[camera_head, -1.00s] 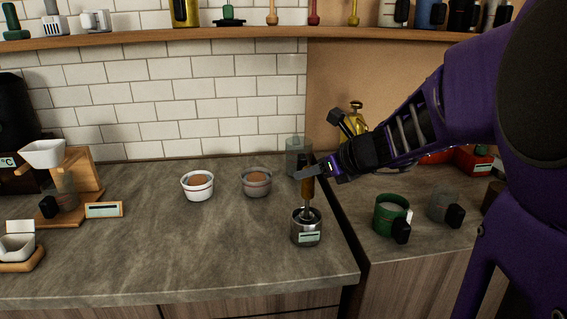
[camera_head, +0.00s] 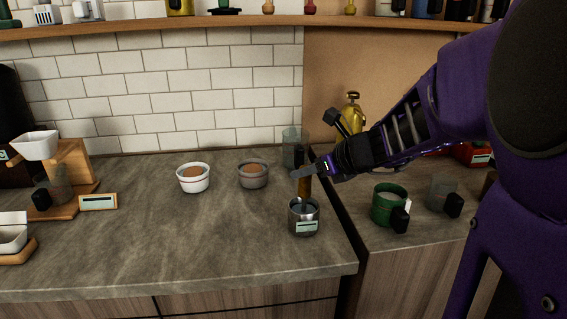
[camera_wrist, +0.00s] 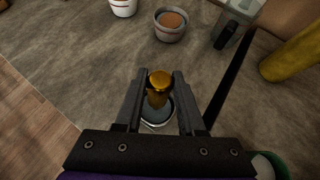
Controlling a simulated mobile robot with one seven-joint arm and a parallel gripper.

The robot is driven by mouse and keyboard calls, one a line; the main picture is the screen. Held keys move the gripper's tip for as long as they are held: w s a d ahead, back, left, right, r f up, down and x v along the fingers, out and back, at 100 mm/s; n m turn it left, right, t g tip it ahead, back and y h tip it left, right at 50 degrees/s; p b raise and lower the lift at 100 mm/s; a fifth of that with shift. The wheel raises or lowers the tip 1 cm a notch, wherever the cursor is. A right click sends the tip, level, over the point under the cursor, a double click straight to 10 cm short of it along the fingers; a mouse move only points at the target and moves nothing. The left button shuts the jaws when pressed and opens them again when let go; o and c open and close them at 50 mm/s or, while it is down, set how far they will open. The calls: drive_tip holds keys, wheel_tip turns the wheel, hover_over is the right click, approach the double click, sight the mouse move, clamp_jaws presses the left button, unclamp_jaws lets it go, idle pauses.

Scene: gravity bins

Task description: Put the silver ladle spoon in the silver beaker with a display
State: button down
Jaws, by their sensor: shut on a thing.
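The silver beaker with a display (camera_head: 304,220) stands upright near the right front of the counter, its small display facing the front. The ladle spoon's golden-brown handle (camera_head: 304,187) stands about upright above the beaker, with its lower end inside the rim. My gripper (camera_head: 308,172) is shut on the upper handle. In the wrist view the handle's round gold end (camera_wrist: 159,82) sits between my two fingers (camera_wrist: 158,103), with the beaker's rim (camera_wrist: 157,126) around it below. The spoon's bowl is hidden inside the beaker, so I cannot tell whether it touches the bottom.
A white bowl (camera_head: 193,184) and a grey bowl (camera_head: 253,180) with brown contents stand behind left. A clear container (camera_head: 294,155) stands behind the gripper. A green mug (camera_head: 386,211) is on the right counter, past a gap. The counter's left middle is clear.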

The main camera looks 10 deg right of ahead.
drive_tip(key=shift+f, duration=0.35)
drive_tip(key=shift+c, duration=2.2)
unclamp_jaws()
drive_tip(key=shift+r, duration=0.1)
